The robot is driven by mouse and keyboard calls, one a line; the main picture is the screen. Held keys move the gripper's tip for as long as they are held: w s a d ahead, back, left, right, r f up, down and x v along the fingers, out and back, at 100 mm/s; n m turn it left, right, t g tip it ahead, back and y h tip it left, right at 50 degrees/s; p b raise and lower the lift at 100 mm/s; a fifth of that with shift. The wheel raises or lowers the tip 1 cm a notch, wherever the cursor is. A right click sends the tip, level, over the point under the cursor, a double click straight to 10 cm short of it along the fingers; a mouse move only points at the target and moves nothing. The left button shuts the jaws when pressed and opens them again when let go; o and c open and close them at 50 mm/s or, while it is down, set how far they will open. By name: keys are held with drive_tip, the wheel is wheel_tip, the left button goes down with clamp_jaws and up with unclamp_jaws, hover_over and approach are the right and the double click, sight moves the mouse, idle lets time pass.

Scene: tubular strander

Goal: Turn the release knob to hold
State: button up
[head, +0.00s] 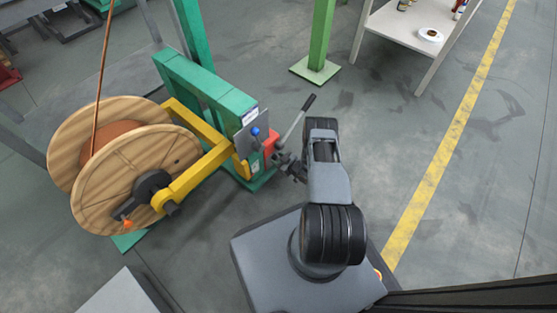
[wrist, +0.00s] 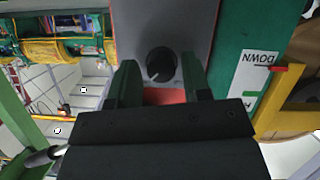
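The release knob (wrist: 160,63) is a round black knob on a grey panel (wrist: 187,20) in the wrist view. A small mark on it points to the lower left; no setting words are readable beside it. My gripper (wrist: 160,78) is open, with one dark finger to the left and one to the right of the knob. The fingers appear apart from the knob, and their depth relative to it is hard to tell. In the head view my gripper (head: 279,158) is at the red box on the green stand, and the knob is hidden there.
A lever with a black grip (head: 308,103) rises close beside my gripper. A blue ball (head: 254,132) is on the grey plate to its left. A yellow arm (head: 200,170) holds a wooden reel (head: 140,180) at left. A label reading DOWN (wrist: 257,72) is right of the knob.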

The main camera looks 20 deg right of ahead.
drive_tip(key=c, duration=0.6)
drive_tip(key=shift+c, duration=0.2)
drive_tip(key=shift+a, duration=0.1)
drive_tip(key=n+t+h, duration=0.1)
drive_tip(key=n, duration=0.2)
drive_tip(key=shift+a+h, duration=0.1)
drive_tip(key=shift+h, duration=0.2)
drive_tip(key=n+t+h+b, duration=0.1)
drive_tip(key=n, duration=0.2)
drive_tip(key=shift+a+f+h, duration=0.1)
drive_tip(key=shift+f+h, duration=0.05)
drive_tip(key=shift+h, duration=0.15)
drive_tip(key=shift+f+n+t+h+b, duration=0.15)
drive_tip(key=shift+n+t+b, duration=0.4)
drive_tip(key=shift+n, duration=0.75)
drive_tip(key=shift+r+n+t+h+b, duration=0.1)
drive_tip(key=shift+n+t+b, duration=0.2)
drive_tip(key=shift+n+t, duration=0.7)
drive_tip(key=shift+f+n+t+h+b, duration=0.15)
drive_tip(key=shift+n+t+b, duration=0.25)
drive_tip(key=shift+n, duration=1.2)
drive_tip(key=shift+r, duration=0.1)
